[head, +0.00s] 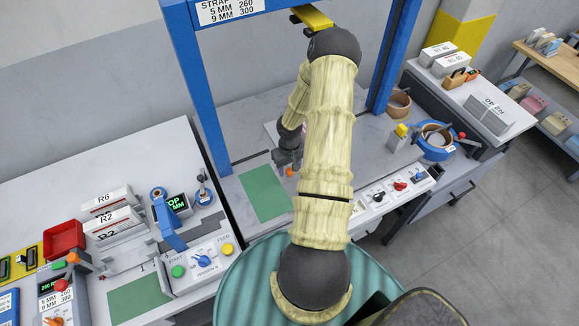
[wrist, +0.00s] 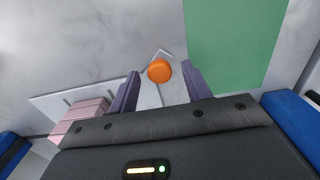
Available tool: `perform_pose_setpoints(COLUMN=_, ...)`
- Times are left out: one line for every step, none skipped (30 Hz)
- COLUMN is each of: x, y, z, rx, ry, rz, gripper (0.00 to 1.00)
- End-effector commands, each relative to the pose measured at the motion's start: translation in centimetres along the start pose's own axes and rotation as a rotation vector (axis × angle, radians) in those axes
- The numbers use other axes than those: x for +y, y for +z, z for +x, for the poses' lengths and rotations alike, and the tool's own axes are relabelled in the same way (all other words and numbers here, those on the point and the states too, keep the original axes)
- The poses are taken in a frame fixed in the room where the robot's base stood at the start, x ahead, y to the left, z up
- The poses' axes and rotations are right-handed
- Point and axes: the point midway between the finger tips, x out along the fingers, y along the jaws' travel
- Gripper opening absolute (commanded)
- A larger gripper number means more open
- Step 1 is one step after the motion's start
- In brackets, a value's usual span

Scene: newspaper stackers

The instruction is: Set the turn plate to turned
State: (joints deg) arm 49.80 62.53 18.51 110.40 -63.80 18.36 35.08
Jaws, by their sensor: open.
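A pale flat plate, which seems to be the turn plate (wrist: 147,97), lies on the bench under the blue frame, with an orange round knob (wrist: 159,71) near one corner. The knob also shows in the head view (head: 291,172). My gripper (wrist: 157,82) is open and points down at the bench. In the wrist view the knob appears between the two fingertips, a little beyond them; I cannot tell if they touch it. My gripper also shows in the head view (head: 289,162), close by the knob. My arm hides part of the plate there.
A green mat (head: 263,192) lies beside the knob. A pink stack (wrist: 82,115) rests on the plate's other side. Blue frame posts (head: 207,95) stand left and right of my arm. A control panel with knobs (head: 390,191) is at the front right edge.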

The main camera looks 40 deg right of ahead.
Motion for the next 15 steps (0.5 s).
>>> perform_pose_setpoints(x=-0.04, y=0.00, z=0.26, rx=0.000, ry=-0.001, rz=-0.001, gripper=0.49)
perform_pose_setpoints(x=-0.02, y=-0.01, z=0.36, rx=0.000, ry=-0.001, rz=-0.001, gripper=0.49)
perform_pose_setpoints(x=0.02, y=0.00, z=0.44, rx=0.001, ry=-0.001, rz=0.000, gripper=0.49)
perform_pose_setpoints(x=0.06, y=0.00, z=0.46, rx=0.001, ry=-0.001, rz=0.001, gripper=0.49)
perform_pose_setpoints(x=0.09, y=0.01, z=0.47, rx=0.001, ry=0.000, rz=0.001, gripper=0.49)
perform_pose_setpoints(x=0.12, y=0.02, z=0.47, rx=0.001, ry=0.000, rz=0.002, gripper=0.49)
perform_pose_setpoints(x=0.13, y=0.02, z=0.46, rx=0.001, ry=0.000, rz=0.002, gripper=0.49)
perform_pose_setpoints(x=0.12, y=0.02, z=0.46, rx=0.001, ry=0.000, rz=0.002, gripper=0.49)
perform_pose_setpoints(x=0.08, y=0.01, z=0.45, rx=0.001, ry=0.000, rz=0.001, gripper=0.49)
perform_pose_setpoints(x=0.02, y=-0.01, z=0.45, rx=0.001, ry=0.000, rz=0.000, gripper=0.49)
perform_pose_setpoints(x=-0.01, y=-0.01, z=0.45, rx=0.001, ry=0.000, rz=0.000, gripper=0.43)
perform_pose_setpoints(x=-0.06, y=-0.03, z=0.44, rx=0.001, ry=0.000, rz=-0.002, gripper=0.35)
perform_pose_setpoints(x=-0.11, y=-0.04, z=0.44, rx=0.001, ry=0.000, rz=-0.003, gripper=0.29)
perform_pose_setpoints(x=-0.14, y=-0.05, z=0.44, rx=0.001, ry=0.000, rz=-0.003, gripper=0.23)
perform_pose_setpoints(x=-0.17, y=-0.07, z=0.43, rx=0.001, ry=0.000, rz=-0.004, gripper=0.15)
